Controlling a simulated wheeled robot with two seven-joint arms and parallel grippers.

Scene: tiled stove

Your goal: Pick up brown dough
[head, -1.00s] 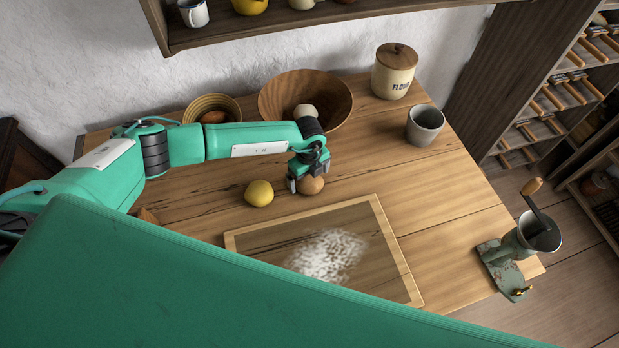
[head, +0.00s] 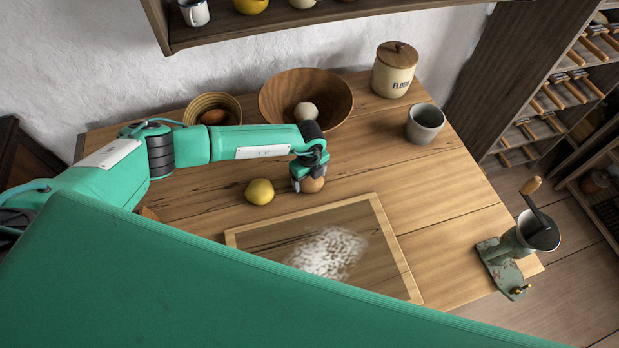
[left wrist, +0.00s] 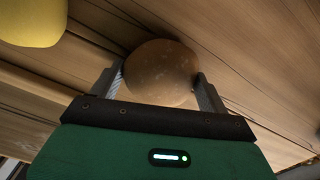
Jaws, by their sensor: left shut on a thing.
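The brown dough (head: 313,185) is a round ball near the back edge of the floured board. My left gripper (head: 308,180) is shut on it, and the gripper partly hides it in the head view. In the left wrist view the brown dough (left wrist: 160,73) sits between the two fingers of the left gripper (left wrist: 160,84), one on each side. I cannot tell whether the dough still touches the table. A yellow dough ball (head: 259,191) lies on the table just left of it, and shows in the left wrist view (left wrist: 32,20). My right gripper is not in view.
A wood-framed board (head: 385,226) with flour lies in front. Behind stand a large wooden bowl (head: 278,100) with a pale ball, a smaller bowl (head: 192,111) with a brown ball, a flour jar (head: 394,75) and a grey cup (head: 424,127). A grinder (head: 512,250) is at the right corner.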

